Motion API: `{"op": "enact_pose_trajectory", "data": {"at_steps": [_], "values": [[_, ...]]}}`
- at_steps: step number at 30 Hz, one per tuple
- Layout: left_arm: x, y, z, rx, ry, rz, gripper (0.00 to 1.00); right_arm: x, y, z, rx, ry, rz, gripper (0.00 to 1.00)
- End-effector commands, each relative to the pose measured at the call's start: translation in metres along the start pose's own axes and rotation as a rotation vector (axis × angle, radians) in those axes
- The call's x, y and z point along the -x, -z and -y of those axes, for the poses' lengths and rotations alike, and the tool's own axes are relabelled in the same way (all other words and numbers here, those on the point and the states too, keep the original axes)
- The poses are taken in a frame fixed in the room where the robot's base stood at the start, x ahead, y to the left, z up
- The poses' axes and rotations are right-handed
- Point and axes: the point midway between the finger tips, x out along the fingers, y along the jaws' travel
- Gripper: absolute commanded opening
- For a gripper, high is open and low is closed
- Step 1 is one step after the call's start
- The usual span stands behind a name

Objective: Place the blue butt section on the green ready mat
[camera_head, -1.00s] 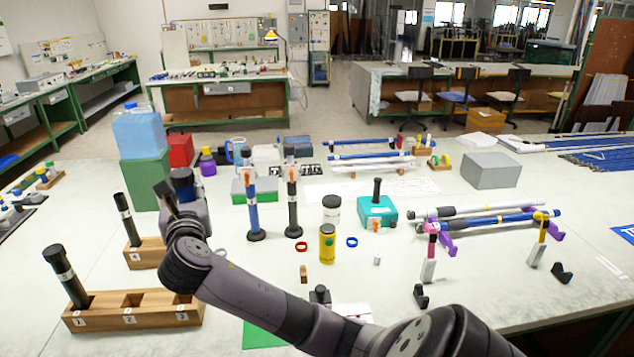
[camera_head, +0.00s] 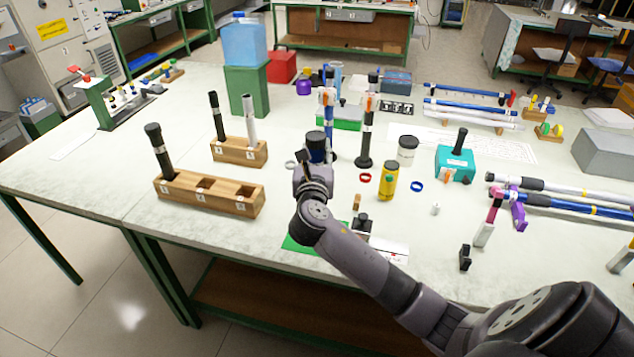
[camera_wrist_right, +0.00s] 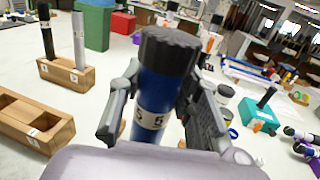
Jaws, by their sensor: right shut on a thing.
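The blue butt section (camera_head: 317,155), with a black ribbed cap, is upright in my right gripper (camera_head: 316,166). In the right wrist view the section (camera_wrist_right: 158,92) stands between the two fingers (camera_wrist_right: 160,112), with a white numbered band low on it. Its lower end is hidden by the gripper and arm. The green ready mat (camera_head: 299,243) lies flat near the table's front edge, below and nearer than the gripper, partly covered by my right arm. The section appears above the table behind the mat; its height cannot be told. My left gripper is not in view.
A long wooden block (camera_head: 216,202) with a black rod and a smaller block (camera_head: 239,151) with black and white rods stand left. A black stand rod (camera_head: 366,138), yellow canister (camera_head: 388,182), red ring (camera_head: 365,178) and small black holder (camera_head: 361,222) are right of the gripper.

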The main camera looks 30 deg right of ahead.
Motion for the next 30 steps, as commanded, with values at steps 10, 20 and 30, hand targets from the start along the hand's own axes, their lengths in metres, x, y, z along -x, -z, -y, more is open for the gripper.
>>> {"op": "enact_pose_trajectory", "data": {"at_steps": [10, 20, 30], "values": [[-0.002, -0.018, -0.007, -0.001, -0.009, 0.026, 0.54, 0.000, 0.047, 0.000, 0.000, 0.000, 0.002, 0.00], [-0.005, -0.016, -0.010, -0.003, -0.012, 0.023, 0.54, 0.000, 0.085, 0.000, 0.000, -0.001, 0.003, 0.00], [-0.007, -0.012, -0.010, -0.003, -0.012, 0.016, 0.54, 0.000, 0.089, 0.000, 0.000, 0.000, 0.003, 0.00]]}}
